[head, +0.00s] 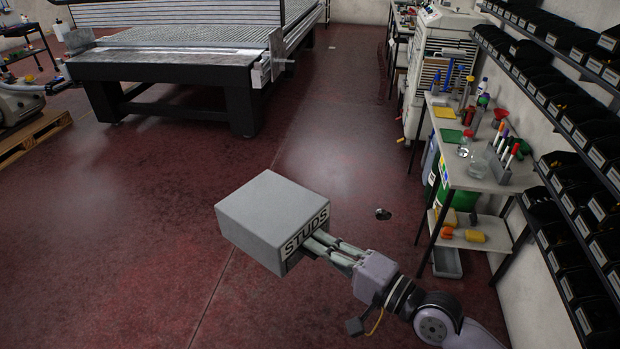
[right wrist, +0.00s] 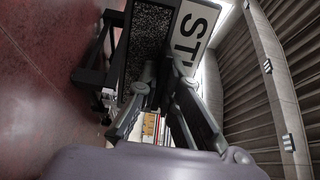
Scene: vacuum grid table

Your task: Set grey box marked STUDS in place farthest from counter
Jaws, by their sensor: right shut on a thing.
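The grey box (head: 265,212) marked STUDS is held up in the air over the red floor in the head view. Its label faces my right arm. My right gripper (head: 318,244) is shut on the label end of the box. In the right wrist view the box (right wrist: 194,35) shows close up, with part of the label, and the fingers of my right gripper (right wrist: 160,85) reach to it. My left gripper is not in view. I cannot tell which surface is the counter.
A large black-framed grid table (head: 170,72) stands at the back left. A workbench (head: 468,172) with bottles, markers and tools stands at the right. Wall racks of black bins (head: 570,110) line the right wall. A wooden pallet (head: 35,137) lies at the left. The middle floor is mostly clear.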

